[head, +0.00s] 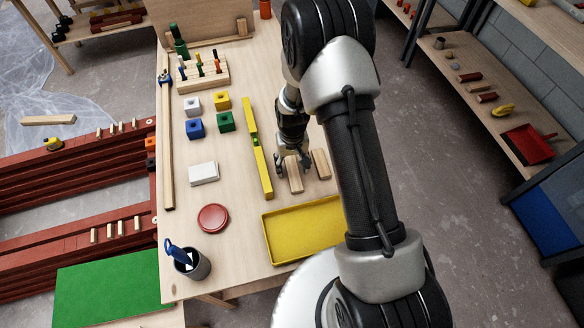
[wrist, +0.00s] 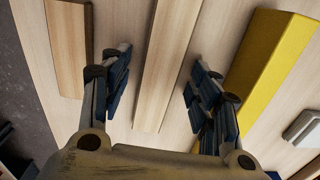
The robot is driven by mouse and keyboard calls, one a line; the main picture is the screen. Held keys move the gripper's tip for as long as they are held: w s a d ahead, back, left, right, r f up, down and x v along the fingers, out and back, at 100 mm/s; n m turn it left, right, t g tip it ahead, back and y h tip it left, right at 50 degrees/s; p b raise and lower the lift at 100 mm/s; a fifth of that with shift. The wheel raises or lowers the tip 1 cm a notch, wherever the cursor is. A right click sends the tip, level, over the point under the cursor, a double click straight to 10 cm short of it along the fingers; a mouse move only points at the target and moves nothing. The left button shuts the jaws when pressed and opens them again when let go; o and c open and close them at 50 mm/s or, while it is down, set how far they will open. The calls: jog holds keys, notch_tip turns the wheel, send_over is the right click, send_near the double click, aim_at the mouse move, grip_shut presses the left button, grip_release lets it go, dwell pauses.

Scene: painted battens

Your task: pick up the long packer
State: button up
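Two pale wooden packers lie side by side on the workbench. The left one in the head view (head: 295,179) looks the longer. In the wrist view this longer packer (wrist: 168,55) runs up between my fingers and out of the top edge. The other packer (head: 321,164) lies to its right in the head view and shows at upper left in the wrist view (wrist: 68,45). My gripper (head: 292,166) is open over the longer packer, with one finger on each side. In the wrist view my gripper (wrist: 158,72) shows gaps between both fingers and the wood.
A yellow batten (head: 260,160) lies left of the packers and shows in the wrist view (wrist: 268,65). A yellow tray (head: 300,228) lies in front. Coloured blocks (head: 222,102), a white block (head: 204,173), a red disc (head: 213,217) and a dark cup (head: 195,266) stand further left.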

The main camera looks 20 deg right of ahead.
jog(key=c, duration=1.1)
jog(key=shift+o, duration=0.2)
